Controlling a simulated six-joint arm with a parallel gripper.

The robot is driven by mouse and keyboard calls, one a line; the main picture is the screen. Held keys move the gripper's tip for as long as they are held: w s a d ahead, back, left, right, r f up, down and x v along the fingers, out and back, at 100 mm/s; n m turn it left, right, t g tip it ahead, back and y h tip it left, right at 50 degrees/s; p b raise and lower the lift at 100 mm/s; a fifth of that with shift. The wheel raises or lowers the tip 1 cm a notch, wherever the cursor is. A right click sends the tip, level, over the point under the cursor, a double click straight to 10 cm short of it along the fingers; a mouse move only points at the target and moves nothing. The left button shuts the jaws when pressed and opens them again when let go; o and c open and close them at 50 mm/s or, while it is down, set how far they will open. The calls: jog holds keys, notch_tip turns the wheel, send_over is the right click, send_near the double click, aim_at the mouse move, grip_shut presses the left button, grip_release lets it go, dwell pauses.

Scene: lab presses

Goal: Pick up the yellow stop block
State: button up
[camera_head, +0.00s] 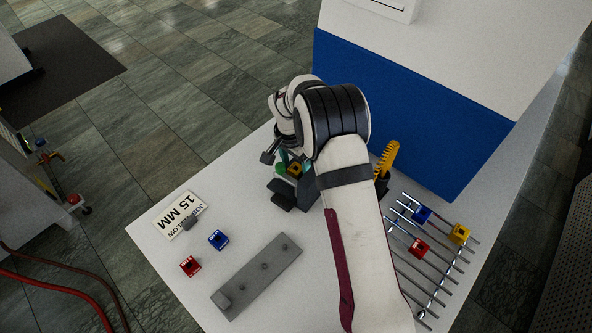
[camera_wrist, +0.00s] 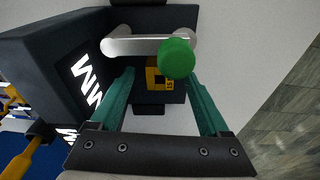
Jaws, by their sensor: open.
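A yellow block (camera_wrist: 152,78) with a dark square opening and small printed marks sits in a dark press-like device (camera_wrist: 60,70). In the head view this yellow block (camera_head: 295,170) is partly hidden by my arm. My gripper (camera_wrist: 160,84) is open, with its teal fingers on either side of the block in the wrist view; I cannot tell whether they touch it. A green round knob (camera_wrist: 176,58) on a pale bar overlaps the block's upper right. Another yellow block (camera_head: 459,233) sits on the metal rod rack at the right.
The rack (camera_head: 425,270) also holds a blue block (camera_head: 422,214) and a red block (camera_head: 417,247). A blue-and-white machine (camera_head: 410,110) stands behind.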

jog(key=shift+r, duration=0.1)
grip_shut()
dwell(0.3)
